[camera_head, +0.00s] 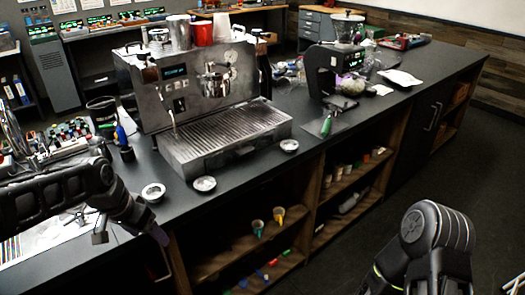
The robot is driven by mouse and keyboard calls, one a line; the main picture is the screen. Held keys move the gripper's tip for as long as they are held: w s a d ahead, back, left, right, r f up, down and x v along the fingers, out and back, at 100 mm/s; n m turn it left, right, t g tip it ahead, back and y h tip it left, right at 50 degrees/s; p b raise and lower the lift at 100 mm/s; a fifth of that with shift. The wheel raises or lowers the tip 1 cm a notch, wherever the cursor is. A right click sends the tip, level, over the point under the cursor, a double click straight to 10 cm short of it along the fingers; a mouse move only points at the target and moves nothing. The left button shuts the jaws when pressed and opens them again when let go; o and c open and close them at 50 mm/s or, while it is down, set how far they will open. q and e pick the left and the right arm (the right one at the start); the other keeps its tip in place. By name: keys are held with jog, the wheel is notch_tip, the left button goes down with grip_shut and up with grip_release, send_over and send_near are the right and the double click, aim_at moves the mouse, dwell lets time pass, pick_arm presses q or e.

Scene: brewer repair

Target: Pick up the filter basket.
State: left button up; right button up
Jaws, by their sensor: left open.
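Several small round metal cups sit on the dark counter by the espresso machine (215,95). One round cup (153,192) is near the counter's front edge at left, one (204,184) is in front of the drip tray, and one (289,145) is at the tray's right corner. I cannot tell which is the filter basket. My left gripper (130,236) is open, its fingers apart, just below and left of the left cup in the picture, and not touching it. My right arm shows at lower right, but its gripper is out of view.
The drip tray (228,133) juts forward behind the cups. A grinder (333,68) stands further right on the counter. Tools and a dark bottle (124,145) crowd the left. Open shelves (245,245) lie below the counter's front edge.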

pick_arm(q)
jog(key=s+d+f+n+h, duration=0.1)
jog(key=s+d+f+n, duration=0.1)
jog(key=d+f, duration=0.6)
jog(key=s+d+f+n+h, duration=0.15)
jog(key=d+f, duration=0.25)
jog(key=f, duration=0.8)
jog(key=s+d+f+n+g, duration=0.1)
jog(key=s+d+f, duration=0.2)
jog(key=s+f, duration=0.4)
jog(key=s+d+f+n+g, duration=0.1)
jog(key=s+d+f, duration=0.2)
jog(key=s+f, duration=0.4)
jog(key=s, duration=0.6)
jog(key=shift+s+d, duration=0.25)
jog(key=shift+d, duration=0.15)
pick_arm(e)
jog(key=shift+s, duration=0.2)
pick_arm(q)
jog(key=shift+c, duration=0.4)
pick_arm(e)
jog(key=shift+c, duration=0.4)
